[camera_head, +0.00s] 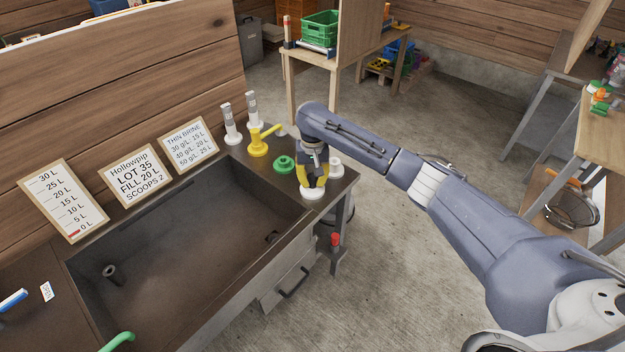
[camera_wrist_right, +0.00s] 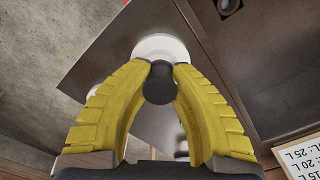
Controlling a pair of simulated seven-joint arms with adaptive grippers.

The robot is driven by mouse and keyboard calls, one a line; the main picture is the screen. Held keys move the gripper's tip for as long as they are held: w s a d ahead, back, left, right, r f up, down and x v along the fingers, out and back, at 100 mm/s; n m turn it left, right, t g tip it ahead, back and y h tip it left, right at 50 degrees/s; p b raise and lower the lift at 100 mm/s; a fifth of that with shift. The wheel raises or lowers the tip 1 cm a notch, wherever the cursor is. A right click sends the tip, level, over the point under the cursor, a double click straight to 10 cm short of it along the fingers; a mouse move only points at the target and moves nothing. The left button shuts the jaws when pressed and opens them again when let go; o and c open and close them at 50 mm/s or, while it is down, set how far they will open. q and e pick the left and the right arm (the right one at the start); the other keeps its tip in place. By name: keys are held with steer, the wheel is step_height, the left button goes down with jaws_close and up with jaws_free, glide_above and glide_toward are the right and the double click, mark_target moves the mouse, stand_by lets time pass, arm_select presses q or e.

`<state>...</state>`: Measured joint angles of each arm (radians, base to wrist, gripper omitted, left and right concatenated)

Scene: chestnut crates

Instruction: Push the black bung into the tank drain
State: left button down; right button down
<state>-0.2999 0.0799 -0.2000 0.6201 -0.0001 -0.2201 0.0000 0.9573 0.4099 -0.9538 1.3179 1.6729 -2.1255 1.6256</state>
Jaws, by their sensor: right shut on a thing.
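My right gripper (camera_head: 313,186) points down over the right end of the bench. In the right wrist view its yellow fingers (camera_wrist_right: 160,70) are shut on the black bung (camera_wrist_right: 158,88), a small dark round piece. A white round stand (camera_head: 312,194) is directly below the bung; I cannot tell whether they touch. The stand also shows in the wrist view (camera_wrist_right: 160,44). The brown tank (camera_head: 180,247) is sunk in the bench left of the gripper. My left gripper is not in view.
A green knobbed piece (camera_head: 284,164), a white piece (camera_head: 336,167) and a yellow valve-like piece (camera_head: 259,143) stand close to the gripper. Several sign boards (camera_head: 135,175) lean along the back. The tank's middle is clear.

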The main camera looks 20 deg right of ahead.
mark_target(312, 176)
steer(key=shift+r, duration=0.65)
stand_by(0.3)
steer(key=c, duration=2)
jaws_free()
jaws_close()
steer(key=shift+r, duration=2.25)
